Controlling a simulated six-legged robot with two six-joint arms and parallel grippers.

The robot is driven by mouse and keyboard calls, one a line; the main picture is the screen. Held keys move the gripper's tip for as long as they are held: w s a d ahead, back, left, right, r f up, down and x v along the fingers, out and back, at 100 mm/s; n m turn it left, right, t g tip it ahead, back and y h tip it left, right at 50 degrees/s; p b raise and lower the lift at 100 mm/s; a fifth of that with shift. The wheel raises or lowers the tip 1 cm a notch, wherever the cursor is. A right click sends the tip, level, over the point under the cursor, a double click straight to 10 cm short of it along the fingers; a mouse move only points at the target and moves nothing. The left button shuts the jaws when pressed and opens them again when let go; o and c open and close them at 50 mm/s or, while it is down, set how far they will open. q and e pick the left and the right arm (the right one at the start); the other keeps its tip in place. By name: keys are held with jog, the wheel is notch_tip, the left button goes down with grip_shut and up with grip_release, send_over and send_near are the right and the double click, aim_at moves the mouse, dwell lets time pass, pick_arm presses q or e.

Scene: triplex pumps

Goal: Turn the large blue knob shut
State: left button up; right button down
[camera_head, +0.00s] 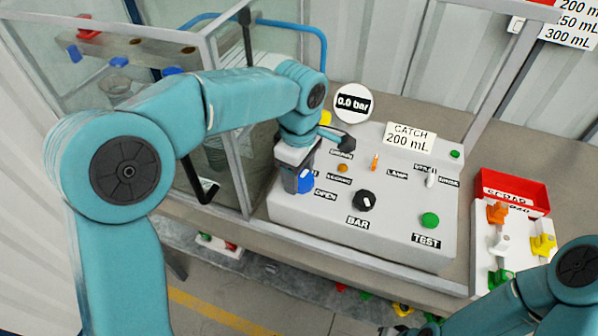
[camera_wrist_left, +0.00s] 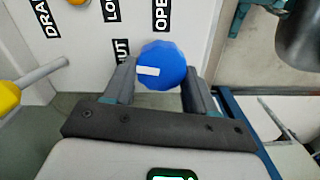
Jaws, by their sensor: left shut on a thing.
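The large blue knob (camera_head: 306,182) is at the left front of the white control panel (camera_head: 310,215), by the OPEN label. My left gripper (camera_head: 298,176) reaches down over it and hides part of it. In the left wrist view the blue knob (camera_wrist_left: 165,62) sits between the two dark fingers of my left gripper (camera_wrist_left: 158,85), which are shut on it. The knob's white mark lies on its left side, toward the partly covered SHUT label (camera_wrist_left: 121,52); the OPEN label (camera_wrist_left: 161,14) is above. My right arm is at the lower right; its gripper does not show clearly.
The panel also carries a black BAR knob (camera_head: 364,200), a green TEST button (camera_head: 430,220) and small switches. A round gauge reads 0.0 bar (camera_head: 354,103). A red tray (camera_head: 515,185) and a board with coloured valves (camera_head: 500,240) stand at right. A glass-walled enclosure stands at left.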

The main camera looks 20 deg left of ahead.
aim_at(300, 177)
pick_arm(q)
jog(key=shift+r+n, duration=0.2)
jog(key=shift+n, duration=0.8)
jog(key=o, duration=0.9)
jog(key=shift+d, duration=0.1)
jog(key=shift+o, duration=0.7)
jog(key=shift+r, duration=0.25)
notch_tip(300, 177, up, 16)
jog(key=p, duration=0.2)
